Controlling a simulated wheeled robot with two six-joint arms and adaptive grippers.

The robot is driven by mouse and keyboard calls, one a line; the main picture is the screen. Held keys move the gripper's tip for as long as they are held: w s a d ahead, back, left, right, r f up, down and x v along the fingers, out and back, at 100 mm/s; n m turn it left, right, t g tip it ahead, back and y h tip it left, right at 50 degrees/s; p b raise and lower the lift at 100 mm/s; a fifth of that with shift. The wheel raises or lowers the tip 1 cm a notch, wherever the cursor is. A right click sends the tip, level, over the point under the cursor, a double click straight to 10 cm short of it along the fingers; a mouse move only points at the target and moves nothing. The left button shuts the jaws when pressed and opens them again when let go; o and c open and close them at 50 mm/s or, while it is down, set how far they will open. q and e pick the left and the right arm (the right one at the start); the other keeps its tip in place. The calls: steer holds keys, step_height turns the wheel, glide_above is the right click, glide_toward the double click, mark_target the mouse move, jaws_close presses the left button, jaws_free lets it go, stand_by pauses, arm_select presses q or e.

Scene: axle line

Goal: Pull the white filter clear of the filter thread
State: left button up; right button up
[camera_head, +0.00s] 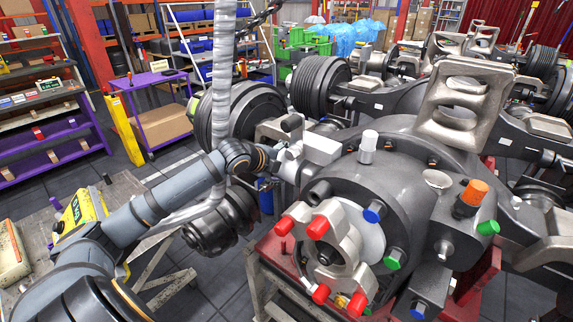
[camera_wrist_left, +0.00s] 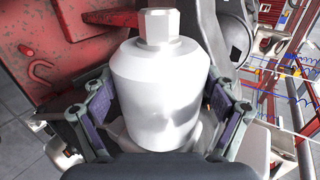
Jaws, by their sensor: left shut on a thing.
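The white filter (camera_wrist_left: 160,90) fills the middle of the left wrist view, a smooth white cylinder with a hexagonal head at its far end. My left gripper (camera_wrist_left: 162,112) is shut on it, one finger on each side of its body. In the head view my left gripper (camera_head: 271,180) is at the left side of the big grey axle housing (camera_head: 345,190); only a small pale part there may be the filter. The filter thread is not visible, and I cannot tell whether the filter still touches it. My right gripper is not in view.
The axle housing rests on a red stand (camera_head: 282,250). Its front carries a hub with red caps (camera_head: 317,227), plus blue and green plugs. A ribbed grey hose (camera_head: 224,75) hangs near my left arm. Purple shelves (camera_head: 50,135) and a trolley (camera_head: 160,110) stand at the left.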

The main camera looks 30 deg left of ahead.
arm_select(q)
steer(key=shift+w+a+p, duration=0.15)
steer(key=shift+a+p, duration=0.3)
steer(key=shift+a, duration=0.65)
steer(key=shift+w+a+p, duration=0.1)
steer(key=shift+a+p, duration=0.3)
steer(key=shift+a, duration=0.7)
step_height(320, 180, up, 8)
steer(key=p, duration=0.7)
